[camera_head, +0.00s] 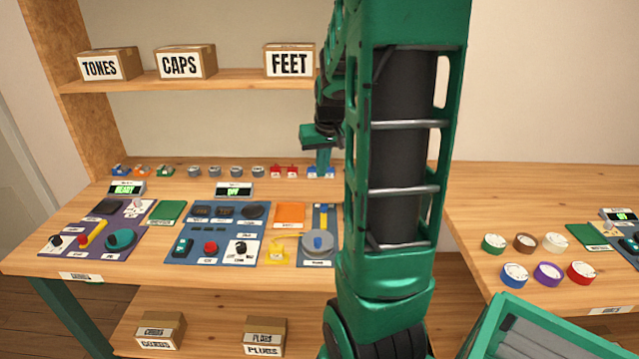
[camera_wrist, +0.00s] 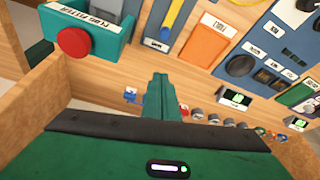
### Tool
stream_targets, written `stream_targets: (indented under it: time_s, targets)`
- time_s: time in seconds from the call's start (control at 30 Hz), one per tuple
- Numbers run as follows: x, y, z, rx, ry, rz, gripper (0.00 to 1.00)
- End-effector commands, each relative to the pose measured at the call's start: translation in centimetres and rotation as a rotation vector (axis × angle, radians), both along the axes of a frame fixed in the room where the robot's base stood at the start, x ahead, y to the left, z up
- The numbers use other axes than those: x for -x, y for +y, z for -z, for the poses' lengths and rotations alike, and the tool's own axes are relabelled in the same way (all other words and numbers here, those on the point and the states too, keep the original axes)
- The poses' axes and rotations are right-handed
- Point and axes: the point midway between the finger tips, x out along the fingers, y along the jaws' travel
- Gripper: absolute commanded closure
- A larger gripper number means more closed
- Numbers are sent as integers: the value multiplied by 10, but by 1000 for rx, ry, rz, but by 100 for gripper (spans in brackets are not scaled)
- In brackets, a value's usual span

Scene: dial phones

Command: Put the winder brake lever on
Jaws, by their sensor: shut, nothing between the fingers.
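A blue-grey panel (camera_head: 333,261) at the front edge of the left bench carries a grey disc with a blue knob (camera_head: 317,241) and an upright yellow bar (camera_head: 323,216). The bar also shows in the wrist view (camera_wrist: 174,17). The panel's label is too small to read, so I cannot tell for sure that this is the winder brake lever. A second yellow lever (camera_head: 97,230) with a red end lies tilted on the purple panel. My gripper (camera_head: 323,168) is shut and empty above the back of the bench, near small blue parts (camera_head: 321,172); its green fingers fill the middle of the wrist view (camera_wrist: 160,80).
A row of small parts (camera_head: 222,171) runs along the bench's back. A blue panel (camera_head: 212,236), an orange plate (camera_head: 290,216) and a yellow part (camera_head: 278,252) lie nearby. A teal box with a red button (camera_wrist: 74,41) shows in the wrist view. A shelf with boxes (camera_head: 185,62) hangs above.

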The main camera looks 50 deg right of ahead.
Motion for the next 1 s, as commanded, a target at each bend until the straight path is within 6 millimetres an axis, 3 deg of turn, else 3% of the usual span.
stream_targets:
  time_s: [0.3, 0.63, 1.0]
  targets:
    - [-13, -9, 50, -3, 4, 0, 100]
    - [-25, -17, 90, -2, 3, 0, 100]
    - [5, 5, 87, -1, 0, -1, 100]
